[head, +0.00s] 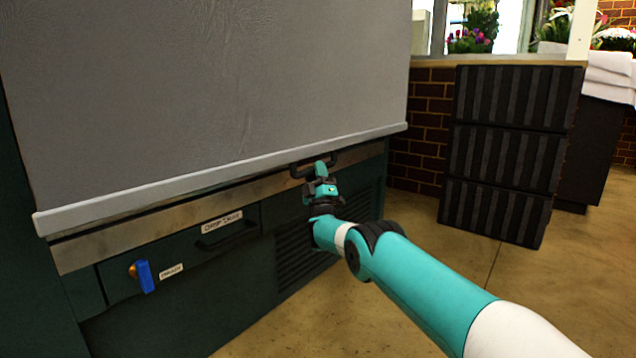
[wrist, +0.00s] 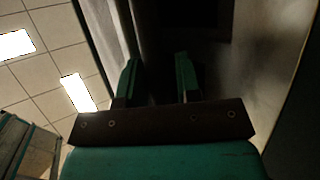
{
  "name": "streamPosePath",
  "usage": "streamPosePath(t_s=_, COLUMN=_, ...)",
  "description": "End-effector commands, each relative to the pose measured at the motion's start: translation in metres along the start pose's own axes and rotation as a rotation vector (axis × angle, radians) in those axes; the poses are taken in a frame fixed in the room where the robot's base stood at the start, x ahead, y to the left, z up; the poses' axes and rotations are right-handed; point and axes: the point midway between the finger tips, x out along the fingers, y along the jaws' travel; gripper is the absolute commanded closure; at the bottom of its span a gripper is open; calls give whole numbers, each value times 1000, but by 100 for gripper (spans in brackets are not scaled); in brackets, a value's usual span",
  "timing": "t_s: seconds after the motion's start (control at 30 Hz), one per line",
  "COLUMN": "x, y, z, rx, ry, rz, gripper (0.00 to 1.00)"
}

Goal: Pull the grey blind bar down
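The grey blind (head: 215,85) hangs down over the front of the dark green station. Its pale grey bar (head: 200,180) runs along the blind's lower edge, just above a metal strip. My gripper (head: 316,163) is near the right part of the bar, at or just below it. Its fingertips are hard to make out in the head view, so I cannot tell whether it touches the bar. In the wrist view my gripper (wrist: 158,78) has its two green fingers apart, with a dark gap and nothing seen between them. A grey sheet-like surface shows beside the left finger.
Below the metal strip (head: 150,222) are a drawer with a dark handle (head: 228,232), a blue-handled valve (head: 145,276) and a vent grille. Stacked black crates (head: 505,150) stand at right by a brick wall. The floor (head: 470,275) between is clear.

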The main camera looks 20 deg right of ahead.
Motion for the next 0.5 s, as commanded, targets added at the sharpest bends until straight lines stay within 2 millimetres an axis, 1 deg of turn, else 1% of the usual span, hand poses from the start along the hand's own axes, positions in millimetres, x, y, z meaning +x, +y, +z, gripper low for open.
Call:
streamPosePath(t_s=0.13, x=-6, y=0, z=0, rx=-1, ry=-3, rz=-1, gripper=69)
streamPosePath(t_s=0.27, x=-19, y=1, z=-1, rx=-1, ry=-2, rz=-2, gripper=69)
streamPosePath(t_s=0.33, x=-28, y=1, z=-3, rx=-1, ry=1, rz=-4, gripper=69)
streamPosePath(t_s=0.5, x=-57, y=1, z=-3, rx=-2, ry=1, rz=-5, gripper=69)
